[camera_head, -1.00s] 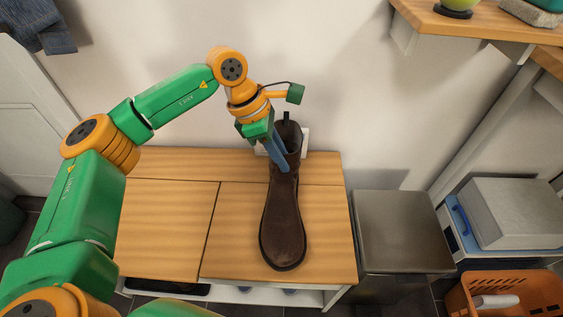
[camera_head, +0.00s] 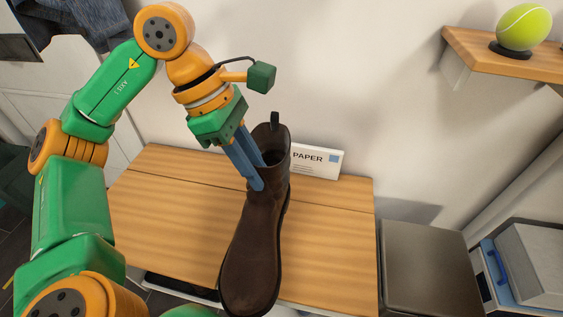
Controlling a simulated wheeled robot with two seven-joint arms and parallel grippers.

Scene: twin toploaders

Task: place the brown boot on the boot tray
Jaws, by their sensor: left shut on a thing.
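The brown boot (camera_head: 257,235) is upright with its toe toward me, over the right part of the wooden bench top (camera_head: 325,235). My left gripper (camera_head: 261,178) is shut on the upper left side of its shaft, one finger at the shaft opening and the other on the outside. The toe overlaps the bench's front edge in the picture; the gap beneath the sole cannot be seen. A low black thing (camera_head: 182,288), possibly the boot tray, shows partly under the bench's front edge at lower left. My right gripper is not in view.
A white box or card marked PAPER (camera_head: 318,161) stands behind the boot against the wall. A metal bin (camera_head: 430,265) stands right of the bench. A shelf (camera_head: 500,56) with a tennis ball (camera_head: 524,27) juts out at upper right. The bench's left part is clear.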

